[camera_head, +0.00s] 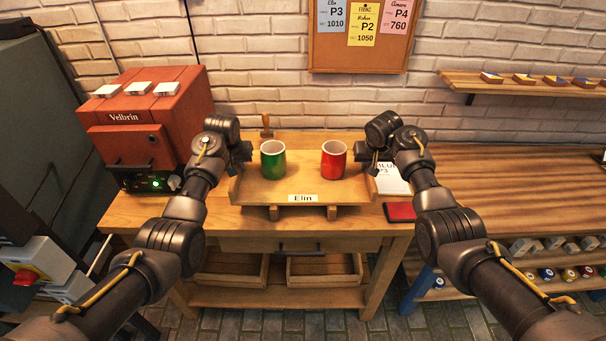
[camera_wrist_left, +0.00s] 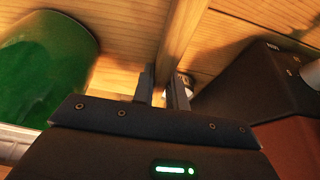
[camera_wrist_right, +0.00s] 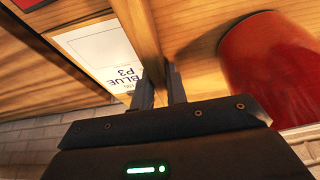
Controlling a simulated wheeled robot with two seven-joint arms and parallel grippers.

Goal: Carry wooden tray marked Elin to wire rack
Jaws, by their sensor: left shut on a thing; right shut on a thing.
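The wooden tray marked Elin (camera_head: 303,186) is on the workbench in the head view, level, with its name label (camera_head: 303,198) at the front. A green mug (camera_head: 273,160) and a red mug (camera_head: 334,160) stand upright on it. My left gripper (camera_head: 238,160) is shut on the tray's left edge; the left wrist view shows its fingers (camera_wrist_left: 163,88) around the wooden rim. My right gripper (camera_head: 371,163) is shut on the tray's right edge; the right wrist view shows its fingers (camera_wrist_right: 160,88) around that rim. I cannot make out a wire rack.
A red Velbrin machine (camera_head: 145,125) stands left of the tray. A white card (camera_head: 391,179) reading BLUE P3 and a dark red object (camera_head: 400,211) lie to its right. A pinboard (camera_head: 362,36) and shelf (camera_head: 520,82) are on the wall. The right bench top (camera_head: 510,185) looks clear.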

